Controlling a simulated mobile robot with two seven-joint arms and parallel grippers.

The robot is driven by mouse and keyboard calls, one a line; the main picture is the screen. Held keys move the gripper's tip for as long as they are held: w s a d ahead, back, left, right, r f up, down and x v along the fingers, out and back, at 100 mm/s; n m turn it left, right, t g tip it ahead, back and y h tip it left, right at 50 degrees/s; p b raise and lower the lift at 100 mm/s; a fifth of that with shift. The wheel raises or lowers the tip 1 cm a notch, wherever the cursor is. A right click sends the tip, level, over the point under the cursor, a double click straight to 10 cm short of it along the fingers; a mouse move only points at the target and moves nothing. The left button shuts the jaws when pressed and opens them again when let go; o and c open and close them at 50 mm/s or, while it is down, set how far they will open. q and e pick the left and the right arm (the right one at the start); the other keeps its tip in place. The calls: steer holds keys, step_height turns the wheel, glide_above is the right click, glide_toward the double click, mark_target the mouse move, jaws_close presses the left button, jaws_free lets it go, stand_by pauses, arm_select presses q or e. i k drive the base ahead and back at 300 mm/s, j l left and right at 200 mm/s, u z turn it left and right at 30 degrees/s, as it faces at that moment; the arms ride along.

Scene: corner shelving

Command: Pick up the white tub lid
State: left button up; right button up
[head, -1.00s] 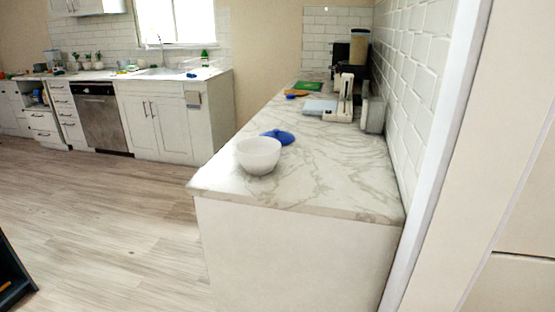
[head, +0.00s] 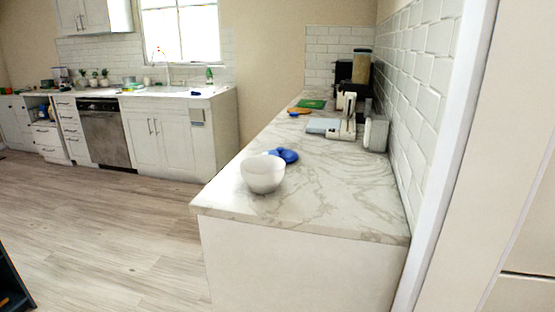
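No white lid can be made out in the head view. Neither of my grippers shows in the head view.
Farther back on the counter are a green board (head: 311,104), a pale blue board (head: 322,125) and a white appliance (head: 345,125). A tiled wall (head: 428,90) bounds the counter on the right. Open wooden floor (head: 110,230) lies to the left. A dark shelf edge (head: 14,285) shows at lower left.

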mark_target(289, 156)
steer(key=i+j+u, duration=0.95)
steer(key=u, duration=0.2)
steer(key=i+j+u, duration=0.3)
steer(key=u, duration=0.15)
steer(key=i+j, duration=0.1)
steer(key=i, duration=0.4)
steer(key=i+j, duration=0.1)
steer(key=i, duration=0.45)
steer(key=i+z, duration=0.2)
steer(key=z, duration=0.15)
steer(key=i+z, duration=0.45)
steer(key=z, duration=0.25)
steer(key=i+z, duration=0.2)
steer(key=z, duration=0.15)
steer(key=i+j+z, duration=0.1)
steer(key=z, duration=0.25)
steer(key=i+j+z, duration=0.15)
steer(key=z, duration=0.2)
